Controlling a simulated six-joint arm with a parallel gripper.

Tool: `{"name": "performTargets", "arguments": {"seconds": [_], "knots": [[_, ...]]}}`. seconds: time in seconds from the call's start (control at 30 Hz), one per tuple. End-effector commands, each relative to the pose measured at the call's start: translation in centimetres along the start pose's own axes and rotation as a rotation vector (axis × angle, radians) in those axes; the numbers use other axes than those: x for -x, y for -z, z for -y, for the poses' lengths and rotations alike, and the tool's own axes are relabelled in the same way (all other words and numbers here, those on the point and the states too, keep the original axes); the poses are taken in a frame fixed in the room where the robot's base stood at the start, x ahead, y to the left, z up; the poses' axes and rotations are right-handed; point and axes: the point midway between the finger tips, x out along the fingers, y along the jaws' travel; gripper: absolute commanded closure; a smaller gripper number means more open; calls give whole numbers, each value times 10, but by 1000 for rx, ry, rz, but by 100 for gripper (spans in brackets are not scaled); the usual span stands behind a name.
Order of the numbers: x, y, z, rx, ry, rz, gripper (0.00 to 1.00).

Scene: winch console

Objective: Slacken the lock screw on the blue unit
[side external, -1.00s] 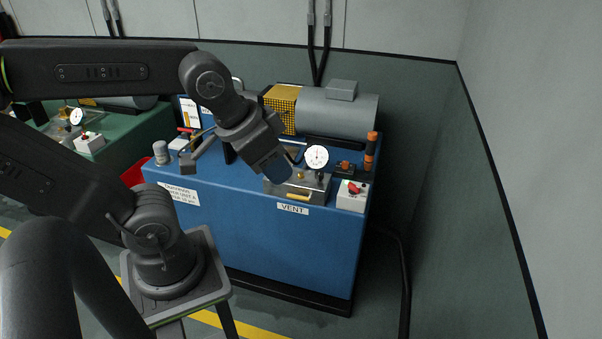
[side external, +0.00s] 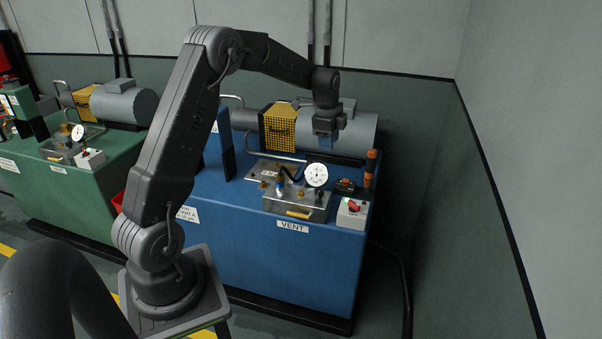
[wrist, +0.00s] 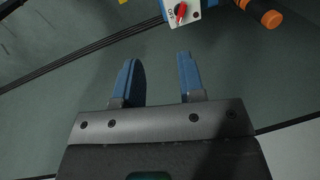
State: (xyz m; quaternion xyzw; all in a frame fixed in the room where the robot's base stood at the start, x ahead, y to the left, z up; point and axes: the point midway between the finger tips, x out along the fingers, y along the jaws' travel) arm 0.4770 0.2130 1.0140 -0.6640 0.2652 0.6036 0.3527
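The blue unit (side external: 262,239) stands at centre right in the side external view. On its top front is a metal block (side external: 281,206) with small brass fittings, a yellow lever and a white dial gauge (side external: 316,174). I cannot tell which small fitting is the lock screw. My gripper (side external: 326,148) hangs above the unit's back right part, in front of the grey motor in this view and apart from the block. In the wrist view my gripper (wrist: 158,60) is open, its two blue fingers empty, with floor behind them. The metal block is out of the wrist view.
A switch box (side external: 353,212) with a red knob sits right of the block; it also shows in the wrist view (wrist: 195,12). An orange-handled post (side external: 371,165) stands behind it. The grey motor (side external: 360,131) fills the back. A green unit (side external: 85,190) stands left.

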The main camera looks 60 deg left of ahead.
Motion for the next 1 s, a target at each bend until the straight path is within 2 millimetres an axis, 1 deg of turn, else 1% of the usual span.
{"name": "performTargets", "arguments": {"seconds": [0.03,0.07,0.1,0.17,0.2,0.3,0.4,0.5,0.6,0.77,1.0], "knots": [[-27,-16,13,-39,-26,8,64],[-41,-25,20,-70,-38,10,64],[-60,-36,28,-111,-53,12,64],[-88,-54,38,-170,-74,13,64],[-106,-66,42,-207,-88,12,64],[-146,-92,48,-289,-117,6,64],[-174,-110,50,-349,-137,-1,64],[-189,-120,50,-386,-147,-5,64],[-196,-124,50,-401,-151,-8,64],[-206,-124,48,-403,-153,-8,64],[-232,-124,43,-402,-154,-8,64]]}}
